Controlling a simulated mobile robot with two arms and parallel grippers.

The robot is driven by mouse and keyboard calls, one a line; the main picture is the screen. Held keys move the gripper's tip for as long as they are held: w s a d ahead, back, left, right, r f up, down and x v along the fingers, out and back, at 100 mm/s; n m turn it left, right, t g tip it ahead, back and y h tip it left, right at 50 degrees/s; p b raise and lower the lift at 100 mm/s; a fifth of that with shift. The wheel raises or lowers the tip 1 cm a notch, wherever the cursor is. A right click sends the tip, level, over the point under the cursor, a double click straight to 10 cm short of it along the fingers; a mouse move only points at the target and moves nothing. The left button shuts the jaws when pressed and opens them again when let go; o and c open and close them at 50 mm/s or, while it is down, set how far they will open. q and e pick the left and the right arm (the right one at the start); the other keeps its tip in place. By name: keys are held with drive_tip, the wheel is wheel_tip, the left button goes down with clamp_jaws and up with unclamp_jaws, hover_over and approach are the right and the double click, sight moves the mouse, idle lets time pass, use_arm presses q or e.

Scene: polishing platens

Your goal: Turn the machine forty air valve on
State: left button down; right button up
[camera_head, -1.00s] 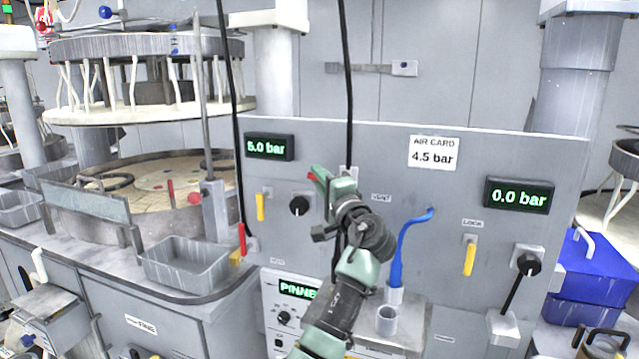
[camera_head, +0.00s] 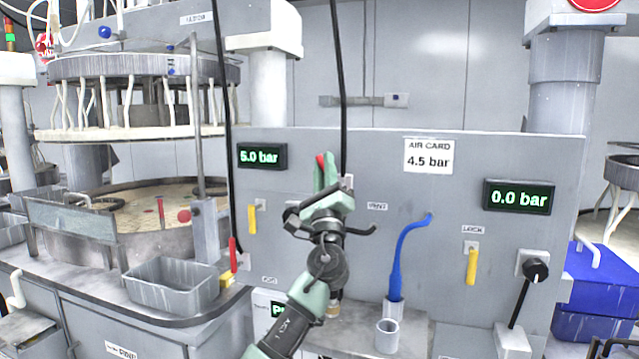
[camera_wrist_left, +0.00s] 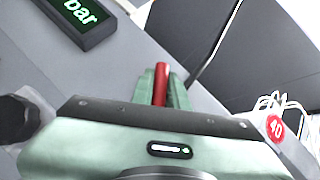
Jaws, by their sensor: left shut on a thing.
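My left gripper (camera_head: 324,168) is in front of the grey panel (camera_head: 470,160), pointing up. In the left wrist view its green fingers (camera_wrist_left: 160,84) are shut on a red handle (camera_wrist_left: 161,80), which I take for the air valve's lever. In the head view only a small red bit of that handle (camera_head: 320,160) shows; the rest of the valve is hidden by my gripper. A red round 40 sign (camera_wrist_left: 277,128) shows in the left wrist view. The left display (camera_head: 262,156) reads 5.0 bar, the right display (camera_head: 518,197) 0.0 bar. My right gripper is not in view.
The air card (camera_head: 428,156) reads 4.5 bar. A black hose (camera_head: 341,90) hangs close behind my gripper. A blue hose (camera_head: 398,262), yellow levers (camera_head: 252,219) and a black knob (camera_head: 536,270) are on or near the panel. A grey tray (camera_head: 170,285) stands at lower left.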

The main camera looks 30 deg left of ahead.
use_arm(q)
drive_tip(key=m+t+h, duration=0.1)
drive_tip(key=m+h, duration=0.1)
drive_tip(key=d+m+t+h+b, duration=0.1)
drive_tip(key=m+h, duration=0.1)
drive_tip(key=m, duration=0.1)
drive_tip(key=m+t+h+b, duration=0.1)
drive_tip(key=m+t+h, duration=0.1)
drive_tip(key=m, duration=0.1)
drive_tip(key=shift+w+d+r+h, duration=0.1)
drive_tip(key=shift+d+r+h, duration=0.05)
drive_tip(key=shift+r+h, duration=0.25)
drive_tip(key=shift+w+d+r+m+t+h+b, duration=0.1)
drive_tip(key=shift+d+m+t+h+b, duration=0.15)
drive_tip(key=shift+m+h, duration=1)
drive_tip(key=shift+w+d+r+m+t+h+b, duration=0.1)
drive_tip(key=shift+d+m+t+h+b, duration=0.15)
drive_tip(key=shift+m+h, duration=1)
drive_tip(key=shift+d+r+m+t+h+b, duration=0.1)
drive_tip(key=shift+d+m+t+h+b, duration=0.15)
drive_tip(key=shift+m+h, duration=1)
drive_tip(key=shift+m, duration=0.25)
drive_tip(key=c, duration=1.4)
unclamp_jaws()
drive_tip(key=shift+w+d+f+h, duration=0.1)
drive_tip(key=shift+d+h, duration=0.05)
drive_tip(key=shift+h, duration=0.1)
drive_tip(key=b+v, duration=0.1)
drive_tip(key=v, duration=0.6)
drive_tip(key=shift+s+f, duration=0.3)
